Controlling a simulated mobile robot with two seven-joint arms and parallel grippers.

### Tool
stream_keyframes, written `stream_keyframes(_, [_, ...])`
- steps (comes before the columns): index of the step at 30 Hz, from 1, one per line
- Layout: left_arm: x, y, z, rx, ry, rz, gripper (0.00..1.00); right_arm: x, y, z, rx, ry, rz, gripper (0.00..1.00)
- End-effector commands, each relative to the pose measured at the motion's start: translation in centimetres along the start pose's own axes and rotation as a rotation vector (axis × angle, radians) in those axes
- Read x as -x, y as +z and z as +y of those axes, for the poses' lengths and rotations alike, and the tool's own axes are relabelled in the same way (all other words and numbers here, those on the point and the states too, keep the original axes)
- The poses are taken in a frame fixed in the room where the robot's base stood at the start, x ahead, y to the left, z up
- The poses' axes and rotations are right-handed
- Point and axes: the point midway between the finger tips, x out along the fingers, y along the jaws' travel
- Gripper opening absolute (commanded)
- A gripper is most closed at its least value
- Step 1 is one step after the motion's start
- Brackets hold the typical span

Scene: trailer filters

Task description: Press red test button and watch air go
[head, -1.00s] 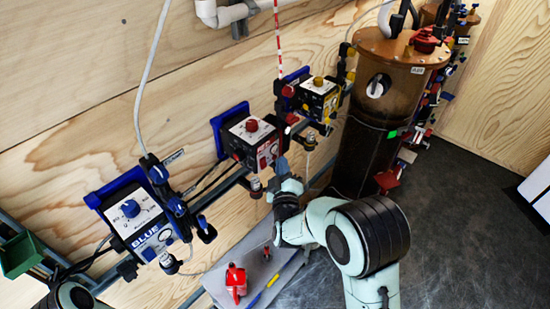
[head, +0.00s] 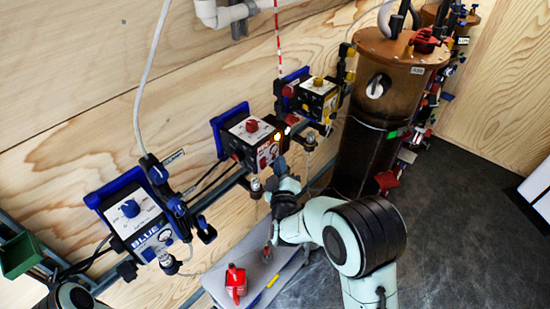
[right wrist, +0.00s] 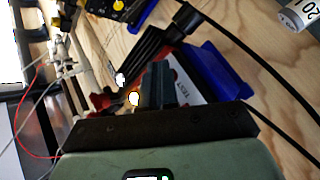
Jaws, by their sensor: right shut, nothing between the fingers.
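The red control box (head: 255,148) is on the wooden wall between the blue and yellow boxes, with a red knob (head: 252,125) on top. A glowing light (head: 288,131) shows at its right edge; a red spot (head: 278,137) sits beside it. I cannot tell which is the test button. My right gripper (head: 281,166) is shut and empty, just below and right of the box. In the right wrist view its fingers (right wrist: 158,72) point at the red and white box face, which has dark lettering (right wrist: 182,88). A lit spot (right wrist: 134,98) shows left of the fingers.
The blue box (head: 140,225) is at left and the yellow box (head: 316,95) at upper right. Dark floor lies open at right.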

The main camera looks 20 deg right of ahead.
Motion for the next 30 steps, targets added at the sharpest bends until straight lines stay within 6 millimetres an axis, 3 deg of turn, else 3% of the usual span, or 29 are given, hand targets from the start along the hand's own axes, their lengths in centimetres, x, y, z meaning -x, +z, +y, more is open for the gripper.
stream_keyframes(30, [-1.2,0.6,-0.6,0.003,-0.003,-0.008,0.43,1.4,1.0,1.1,-0.001,0.001,0.001,0.00])
